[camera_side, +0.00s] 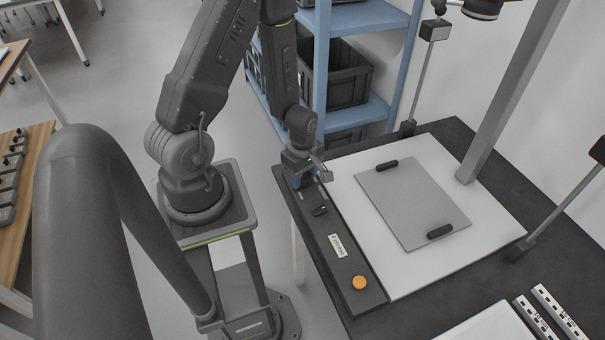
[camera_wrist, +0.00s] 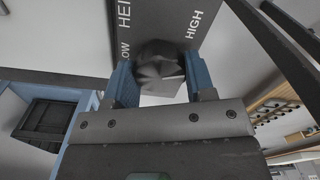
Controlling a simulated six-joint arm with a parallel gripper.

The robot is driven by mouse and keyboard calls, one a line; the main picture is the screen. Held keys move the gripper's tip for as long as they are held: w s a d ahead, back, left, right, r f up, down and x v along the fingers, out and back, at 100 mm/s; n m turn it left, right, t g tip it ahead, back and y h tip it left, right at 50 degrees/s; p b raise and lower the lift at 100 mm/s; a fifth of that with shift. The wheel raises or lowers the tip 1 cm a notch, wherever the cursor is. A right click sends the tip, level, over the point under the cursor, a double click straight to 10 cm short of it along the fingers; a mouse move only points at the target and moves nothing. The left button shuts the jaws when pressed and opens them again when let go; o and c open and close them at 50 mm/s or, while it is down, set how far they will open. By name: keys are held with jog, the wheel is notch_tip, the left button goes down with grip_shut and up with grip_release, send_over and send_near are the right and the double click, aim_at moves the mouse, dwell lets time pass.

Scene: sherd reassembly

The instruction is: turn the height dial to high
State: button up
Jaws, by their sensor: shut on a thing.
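The height dial (camera_wrist: 152,62) is a dark round knob on the grey control panel (camera_wrist: 188,12), seen in the wrist view. The lettering HIGH is to its right; the partly covered lettering to its left ends in OW, and part of HEI shows above. My gripper (camera_wrist: 160,80) has one blue finger on each side of the dial and is shut on it. Which way the dial points I cannot tell. In the side view my gripper (camera_side: 301,177) is down at the far end of the control panel (camera_side: 345,262) and hides the dial.
A blue shelf (camera_side: 372,20) with dark crates stands behind.

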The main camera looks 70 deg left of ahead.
jog(key=n, duration=0.3)
jog(key=shift+n, duration=2.2)
jog(key=o, duration=0.9)
notch_tip(320, 180, up, 14)
jog(key=shift+f, duration=0.1)
